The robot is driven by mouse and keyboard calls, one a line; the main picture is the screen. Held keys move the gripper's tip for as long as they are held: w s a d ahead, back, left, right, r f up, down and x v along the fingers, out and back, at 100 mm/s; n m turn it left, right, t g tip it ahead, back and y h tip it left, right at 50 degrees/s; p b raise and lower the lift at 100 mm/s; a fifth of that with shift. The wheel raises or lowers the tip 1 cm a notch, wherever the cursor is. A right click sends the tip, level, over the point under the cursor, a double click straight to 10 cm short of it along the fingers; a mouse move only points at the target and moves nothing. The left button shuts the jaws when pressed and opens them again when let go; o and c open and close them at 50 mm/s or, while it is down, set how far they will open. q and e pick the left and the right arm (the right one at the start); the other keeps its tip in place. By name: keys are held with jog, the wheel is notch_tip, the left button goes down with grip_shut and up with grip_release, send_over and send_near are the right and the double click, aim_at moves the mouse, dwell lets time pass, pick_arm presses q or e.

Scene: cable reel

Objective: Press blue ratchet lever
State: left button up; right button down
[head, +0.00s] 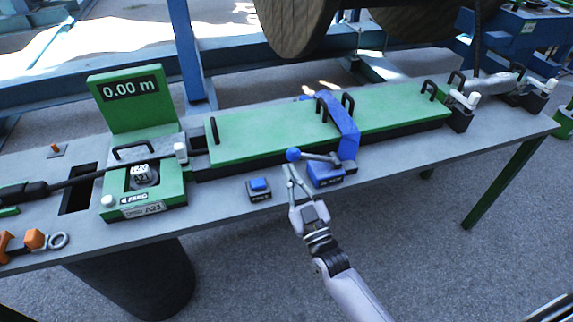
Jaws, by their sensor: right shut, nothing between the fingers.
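The blue ratchet lever is a grey bar with a round blue knob (293,155) at its left end. It reaches left from a blue base (326,176) at the front of the bench, under a blue arm (341,128). My right gripper (290,173) is shut and empty, with its fingertips just below the knob in the picture. I cannot tell whether they touch the lever. My left gripper is not in view.
A small box with a blue button (260,186) stands left of my right gripper. Long green covers (250,138) with black handles run behind the lever. A green display (131,94) reads 0.00 m. A large wooden reel (302,22) stands behind the bench (222,211).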

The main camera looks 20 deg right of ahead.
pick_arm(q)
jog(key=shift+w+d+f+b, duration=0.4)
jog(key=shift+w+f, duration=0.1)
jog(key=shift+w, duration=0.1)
pick_arm(e)
jog(key=v, duration=0.5)
jog(key=shift+s+d+f, duration=0.2)
jog(key=shift+s+d, duration=0.1)
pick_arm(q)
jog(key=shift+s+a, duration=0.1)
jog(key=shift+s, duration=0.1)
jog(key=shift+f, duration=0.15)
